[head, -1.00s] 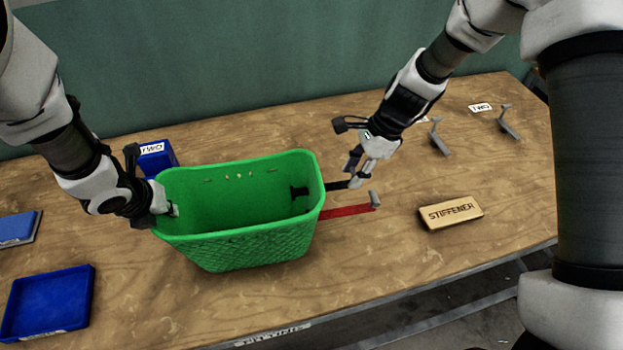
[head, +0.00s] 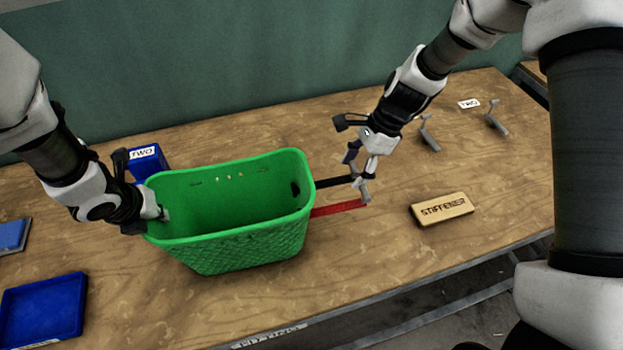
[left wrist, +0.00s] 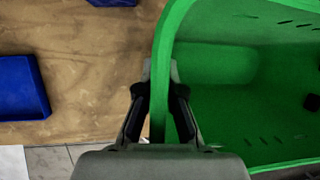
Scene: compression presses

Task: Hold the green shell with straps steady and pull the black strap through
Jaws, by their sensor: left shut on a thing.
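The green shell (head: 240,250) stands on the wooden table, open side up. My left gripper (head: 161,213) is shut on its left rim, one finger on each side of the wall, as the left wrist view also shows (left wrist: 160,95). The black strap (head: 333,182) comes out through the shell's right end wall, and a short dark piece remains visible inside. My right gripper (head: 358,178) is at the strap's outer end and appears shut on it.
A wooden block marked STIFFENER (head: 441,208) lies to the right. Two grey hooks (head: 429,134) (head: 496,119) stand at the back right. A blue bin (head: 148,160) is behind the shell, and a blue tray (head: 42,308) is at the front left.

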